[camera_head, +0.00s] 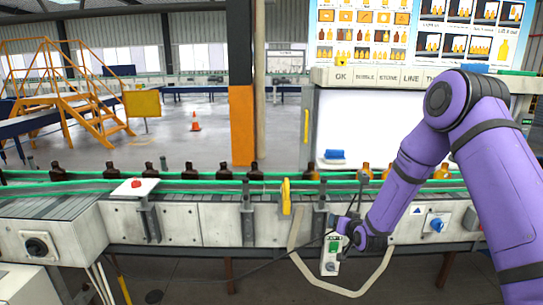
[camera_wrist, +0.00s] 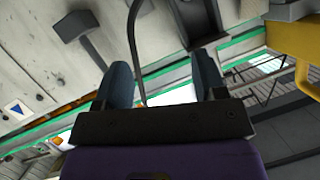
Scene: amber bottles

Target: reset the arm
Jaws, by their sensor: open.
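My purple arm (camera_head: 405,180) reaches in from the right side of the head view, bent at the elbow, with its forearm sloping down to the left. My gripper (camera_head: 343,226) is in front of the conveyor's side panels, close to a small control box (camera_head: 331,255) with a green top; I cannot tell whether they touch. In the wrist view my gripper (camera_wrist: 162,72) shows two blue-grey fingers spread apart. No bottle is between them. A thin dark cable (camera_wrist: 132,30) passes between or behind the fingers.
Several amber bottles (camera_head: 188,170) stand along the conveyor (camera_head: 180,212) with green rails. A yellow handle (camera_head: 285,197) and a red button box (camera_head: 136,186) are on its front. A bent pale bar (camera_head: 300,262) surrounds the control box. Yellow stairs (camera_head: 75,95) stand behind.

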